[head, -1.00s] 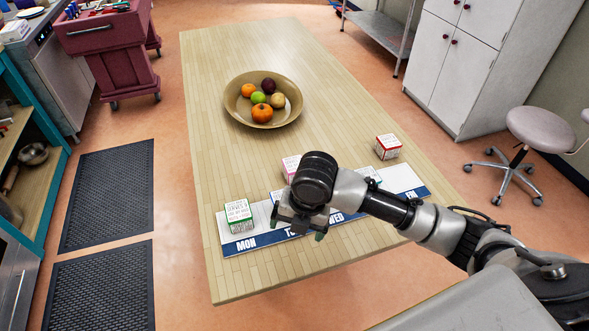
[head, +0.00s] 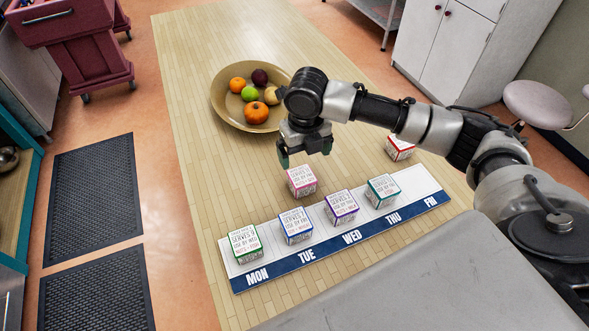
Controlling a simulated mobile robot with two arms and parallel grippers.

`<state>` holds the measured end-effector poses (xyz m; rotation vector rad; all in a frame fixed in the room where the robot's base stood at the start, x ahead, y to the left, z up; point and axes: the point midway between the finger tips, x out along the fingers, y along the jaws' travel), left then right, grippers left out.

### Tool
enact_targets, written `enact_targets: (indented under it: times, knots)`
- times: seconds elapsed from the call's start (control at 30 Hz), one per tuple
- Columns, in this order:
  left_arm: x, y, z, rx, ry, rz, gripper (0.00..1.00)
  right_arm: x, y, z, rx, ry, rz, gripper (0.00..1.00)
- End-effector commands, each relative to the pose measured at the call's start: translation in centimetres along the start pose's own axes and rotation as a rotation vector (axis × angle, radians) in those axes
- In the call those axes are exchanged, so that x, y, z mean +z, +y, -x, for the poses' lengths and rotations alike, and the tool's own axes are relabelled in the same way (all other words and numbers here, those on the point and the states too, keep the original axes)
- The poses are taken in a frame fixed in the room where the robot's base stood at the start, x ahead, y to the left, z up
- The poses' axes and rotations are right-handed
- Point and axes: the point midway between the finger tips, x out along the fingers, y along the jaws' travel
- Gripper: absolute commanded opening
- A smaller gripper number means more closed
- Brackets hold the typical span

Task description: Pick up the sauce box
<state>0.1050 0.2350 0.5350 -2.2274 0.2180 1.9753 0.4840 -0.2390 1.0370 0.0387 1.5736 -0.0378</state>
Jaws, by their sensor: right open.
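Several small white boxes with coloured edges and print are on the table; I cannot tell from the print which is the sauce box. A pink-edged box (head: 301,181) sits just behind the weekday mat, and a red-edged box (head: 399,149) stands farther right. On the mat are a green-edged box (head: 245,243) at MON, a blue one (head: 295,226) at TUE, a purple one (head: 341,207) at WED and a teal one (head: 381,191) at THU. My right gripper (head: 305,156) is open and empty, pointing down above and just behind the pink-edged box. My left gripper is out of view.
The weekday mat (head: 411,186) lies along the near table edge; its FRI end is bare. A wooden bowl of fruit (head: 226,109) stands behind my right gripper. The table's left side (head: 205,170) is clear. A stool (head: 540,104) stands beyond the right edge.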

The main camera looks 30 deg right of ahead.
Motion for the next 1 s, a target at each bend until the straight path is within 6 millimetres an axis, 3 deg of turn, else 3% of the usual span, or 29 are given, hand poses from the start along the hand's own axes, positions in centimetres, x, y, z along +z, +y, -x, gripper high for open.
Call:
enact_targets:
  times: [0.2, 0.37, 0.73, 1.0]
  knots:
    - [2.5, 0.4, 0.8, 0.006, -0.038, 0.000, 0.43, -0.1, 0.0, -3.5, -0.001, 0.006, -0.001, 0.93]
    - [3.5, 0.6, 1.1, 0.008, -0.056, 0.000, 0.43, 0.0, 0.1, -4.8, -0.001, 0.004, 0.000, 0.93]
    - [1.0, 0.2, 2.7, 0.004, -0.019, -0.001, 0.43, 0.5, 0.5, -9.4, -0.001, 0.004, 0.000, 0.93]
    - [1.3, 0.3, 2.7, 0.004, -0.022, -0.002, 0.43, 0.6, 0.4, -10.0, -0.002, 0.001, 0.001, 0.93]
